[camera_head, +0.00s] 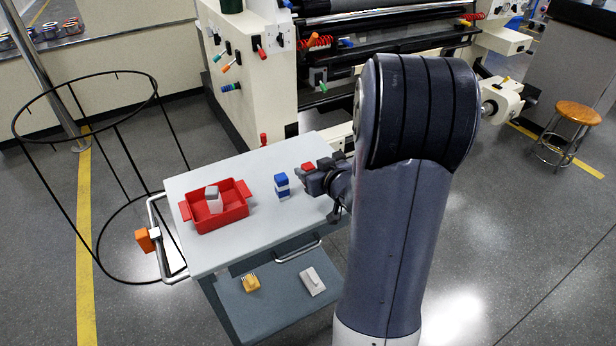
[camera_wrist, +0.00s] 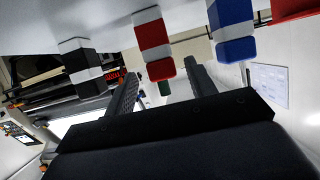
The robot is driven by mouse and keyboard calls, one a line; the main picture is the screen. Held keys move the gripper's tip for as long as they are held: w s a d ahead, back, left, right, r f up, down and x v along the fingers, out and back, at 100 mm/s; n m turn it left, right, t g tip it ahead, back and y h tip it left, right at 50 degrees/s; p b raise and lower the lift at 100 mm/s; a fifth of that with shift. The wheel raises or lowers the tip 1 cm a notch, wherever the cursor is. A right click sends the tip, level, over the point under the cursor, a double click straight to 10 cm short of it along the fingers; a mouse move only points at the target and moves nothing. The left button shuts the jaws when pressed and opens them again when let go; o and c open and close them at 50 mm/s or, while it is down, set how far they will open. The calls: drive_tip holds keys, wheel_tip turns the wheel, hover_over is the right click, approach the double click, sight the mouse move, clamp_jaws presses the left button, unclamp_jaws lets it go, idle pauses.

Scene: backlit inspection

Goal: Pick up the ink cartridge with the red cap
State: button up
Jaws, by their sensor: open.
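The red-capped ink cartridge (camera_wrist: 155,45) is red with a white band. It shows upside down in the wrist view, ahead of the gap between my fingers. In the head view only its red cap (camera_head: 307,167) shows by my gripper; the rest is hidden. My gripper (camera_head: 311,180) is open, low over the right part of the cart top. Its two dark fingers (camera_wrist: 160,68) are spread apart in the wrist view, with nothing seen clamped. Whether the fingers flank the cartridge or stop short, I cannot tell.
A blue-and-white cartridge (camera_head: 282,184) stands left of my gripper. A black-and-white one (camera_wrist: 80,62) is on the red one's other side. A red tray (camera_head: 236,212) holds a grey-capped cartridge (camera_head: 213,198). The front of the cart top (camera_head: 265,238) is clear.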

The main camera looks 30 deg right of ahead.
sight(305, 166)
drive_tip(key=x, duration=0.4)
drive_tip(key=shift+a+f, duration=0.1)
drive_tip(key=shift+a, duration=0.05)
drive_tip(key=shift+c, duration=0.3)
drive_tip(key=c, duration=1)
